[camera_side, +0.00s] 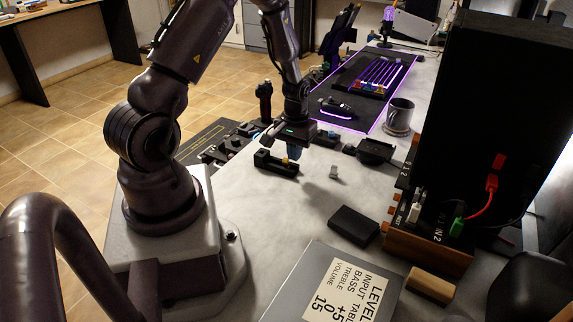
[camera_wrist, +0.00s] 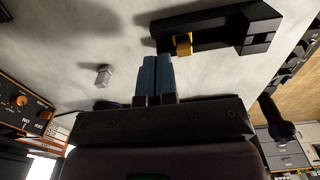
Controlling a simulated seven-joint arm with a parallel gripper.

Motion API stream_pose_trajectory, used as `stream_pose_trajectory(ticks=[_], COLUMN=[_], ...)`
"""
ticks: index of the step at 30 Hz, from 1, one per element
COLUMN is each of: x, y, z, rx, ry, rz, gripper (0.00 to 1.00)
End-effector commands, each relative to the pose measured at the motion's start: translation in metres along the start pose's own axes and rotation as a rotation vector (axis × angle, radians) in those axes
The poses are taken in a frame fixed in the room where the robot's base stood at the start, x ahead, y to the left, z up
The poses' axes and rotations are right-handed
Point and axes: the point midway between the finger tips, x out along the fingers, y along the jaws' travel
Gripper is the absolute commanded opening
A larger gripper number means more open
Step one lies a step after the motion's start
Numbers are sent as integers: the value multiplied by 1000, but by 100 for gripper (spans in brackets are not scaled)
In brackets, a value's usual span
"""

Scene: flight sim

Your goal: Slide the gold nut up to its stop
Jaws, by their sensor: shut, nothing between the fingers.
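The gold nut (camera_wrist: 183,45) sits on a black slotted rail (camera_wrist: 218,24) that lies on the grey table, nearer the rail's left end in the wrist view. A taller black block (camera_wrist: 260,32) stands at the rail's right end. In the side view the nut (camera_side: 285,161) is a small gold spot on the rail (camera_side: 268,167). My gripper (camera_wrist: 155,62) has its two blue fingers shut together and empty, their tips just left of the nut. In the side view my gripper (camera_side: 295,156) points down beside the rail; I cannot tell whether it touches the nut.
A small grey piece (camera_side: 334,172) stands on the table to the right, and it also shows in the wrist view (camera_wrist: 103,75). A black box (camera_side: 353,225), a mug (camera_side: 398,117) and a black holder (camera_side: 374,151) are nearby. Bare table lies between them.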

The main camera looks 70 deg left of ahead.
Motion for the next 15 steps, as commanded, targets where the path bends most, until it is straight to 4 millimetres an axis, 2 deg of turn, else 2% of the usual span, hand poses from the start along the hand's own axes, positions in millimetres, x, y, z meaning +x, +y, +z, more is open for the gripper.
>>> stream_pose_trajectory(ticks=[15], x=[8], y=[0], z=[0], rx=[0], ry=[0], rz=[0], gripper=[0])
